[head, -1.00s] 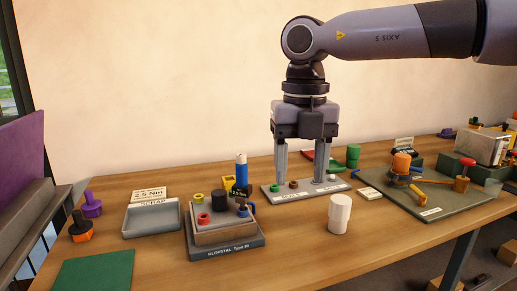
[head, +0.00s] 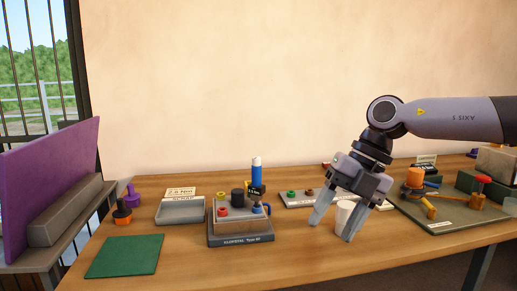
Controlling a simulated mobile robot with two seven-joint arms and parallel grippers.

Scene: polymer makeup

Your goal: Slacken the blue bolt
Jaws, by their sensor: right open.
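The blue bolt (head: 257,208) sits at the right side of a small block on the dark fixture base (head: 240,239) labelled Klopstal. Red and yellow rings and a black knob are on the same block. A tall blue tool with a pale top (head: 256,172) and a dark lower part stands upright just behind the blue bolt. My right gripper (head: 334,221) is open, tilted, fingers pointing down and left, well to the right of the fixture. My left gripper is out of view.
A grey scrap tray (head: 181,212) and a green mat (head: 123,256) lie left of the fixture. A grey rack (head: 296,203) is behind the gripper. A dark board (head: 450,223) with an orange knob and red-topped part is at right. The front table middle is clear.

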